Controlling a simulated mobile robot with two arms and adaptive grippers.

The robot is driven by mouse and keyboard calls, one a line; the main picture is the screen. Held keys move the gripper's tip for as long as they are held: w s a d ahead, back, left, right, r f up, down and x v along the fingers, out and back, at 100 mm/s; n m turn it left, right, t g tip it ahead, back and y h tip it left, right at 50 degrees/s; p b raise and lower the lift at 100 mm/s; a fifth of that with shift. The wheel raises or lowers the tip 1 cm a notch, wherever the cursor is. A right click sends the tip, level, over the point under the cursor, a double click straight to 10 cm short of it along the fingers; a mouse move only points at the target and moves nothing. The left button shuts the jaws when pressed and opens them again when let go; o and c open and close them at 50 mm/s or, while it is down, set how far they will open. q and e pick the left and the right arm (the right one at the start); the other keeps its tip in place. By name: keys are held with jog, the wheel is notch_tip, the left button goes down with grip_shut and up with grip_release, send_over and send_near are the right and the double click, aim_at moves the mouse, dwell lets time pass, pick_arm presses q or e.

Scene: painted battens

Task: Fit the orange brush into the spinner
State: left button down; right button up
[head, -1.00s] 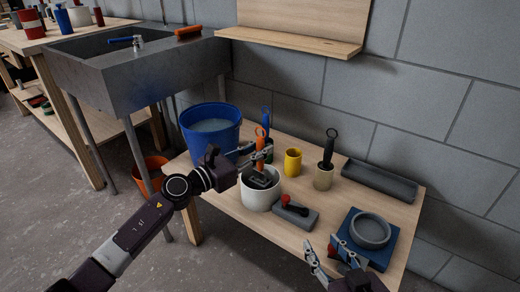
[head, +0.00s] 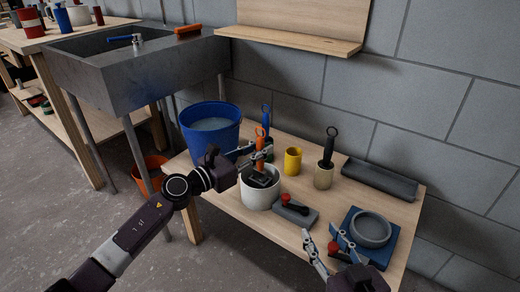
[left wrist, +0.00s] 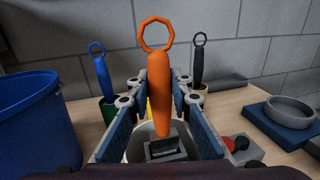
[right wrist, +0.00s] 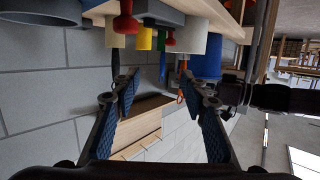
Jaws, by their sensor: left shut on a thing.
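The orange brush (head: 260,140) has a ringed handle, which stands upright in the left wrist view (left wrist: 159,85). My left gripper (head: 262,151) is shut on it, one finger each side, over the white pot (head: 256,197). A dark grey square-mouthed piece, seemingly the spinner (head: 259,180), sits in the pot. In the left wrist view the handle's narrow lower end is just above or at the spinner's mouth (left wrist: 166,149); I cannot tell whether they touch. My right gripper (head: 327,240) is open at the front right, also open in its wrist view (right wrist: 124,90).
A grey block with a red knob (head: 295,211) lies right of the pot. A blue bucket (head: 211,128), yellow cup (head: 292,161), cream cup with a black brush (head: 323,177) and blue tray with a grey ring (head: 370,230) stand around. A red knob (head: 333,248) is near my right gripper.

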pick_arm(q)
jog(key=shift+f+b, duration=0.35)
pick_arm(e)
jog(key=shift+w+a+r+t, duration=0.2)
jog(key=shift+r+t, duration=0.25)
jog(key=shift+r, duration=0.45)
jog(key=shift+w+a+r+t, duration=0.15)
jog(key=shift+r+t, duration=0.3)
jog(key=shift+r, duration=0.4)
jog(key=shift+r, duration=0.3)
pick_arm(q)
jog(key=shift+f, duration=0.1)
pick_arm(e)
jog(key=shift+w+a+r+t, duration=0.1)
jog(key=shift+r+t, duration=0.2)
pick_arm(q)
jog(key=shift+f+b, duration=0.3)
jog(key=shift+b, duration=0.1)
pick_arm(e)
jog(key=shift+a+r+t+y, duration=0.1)
jog(key=shift+r+t+y, duration=0.25)
jog(key=shift+r, duration=0.45)
jog(key=shift+a+r+t+y, duration=0.1)
jog(key=shift+r+t+y, duration=0.2)
jog(key=shift+r, duration=0.45)
